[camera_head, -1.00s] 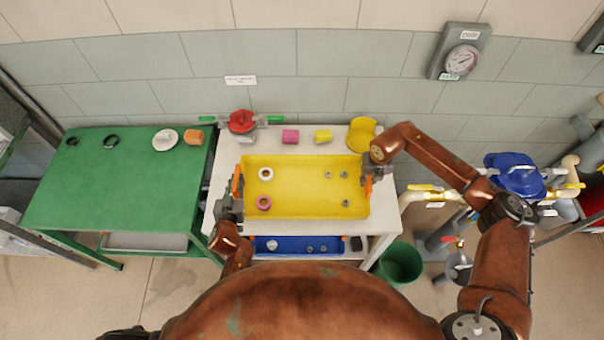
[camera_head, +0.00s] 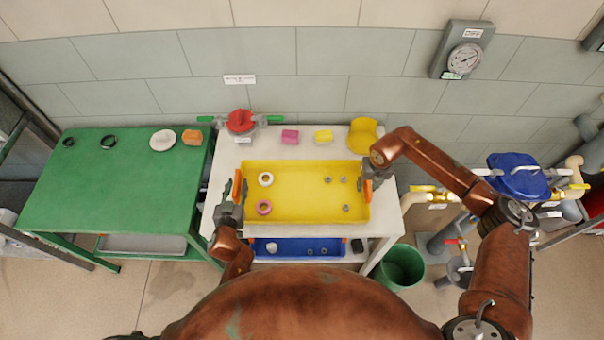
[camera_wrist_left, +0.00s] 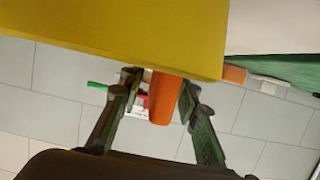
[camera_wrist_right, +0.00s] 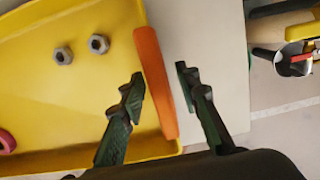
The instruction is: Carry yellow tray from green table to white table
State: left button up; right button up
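The yellow tray (camera_head: 305,216) lies on the white table (camera_head: 222,165), apparently resting on its top. It carries a white ring (camera_head: 265,179), a pink ring (camera_head: 264,207) and several grey nuts (camera_head: 328,179). My left gripper (camera_head: 236,190) is at the tray's left orange handle, with its fingers spread on either side of it in the left wrist view (camera_wrist_left: 160,88). My right gripper (camera_head: 369,178) is at the right orange handle (camera_wrist_right: 155,82); its fingers stand apart around it, with gaps showing. The green table (camera_head: 110,190) is to the left.
A red valve (camera_head: 240,121), a pink block (camera_head: 290,136), and yellow pieces (camera_head: 362,135) stand behind the tray. A blue tray (camera_head: 290,247) is on the lower shelf. A green bucket (camera_head: 401,266) and pipes with a blue valve (camera_head: 518,175) are on the right.

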pick_arm(q)
jog(key=v, duration=1.1)
jog(key=shift+s, duration=0.3)
jog(key=shift+s+r, duration=0.1)
pick_arm(e)
jog(key=shift+r, duration=0.2)
jog(key=r, duration=0.3)
jog(key=s+r, duration=0.1)
jog(key=r, duration=0.7)
jog(key=shift+s+r, duration=0.25)
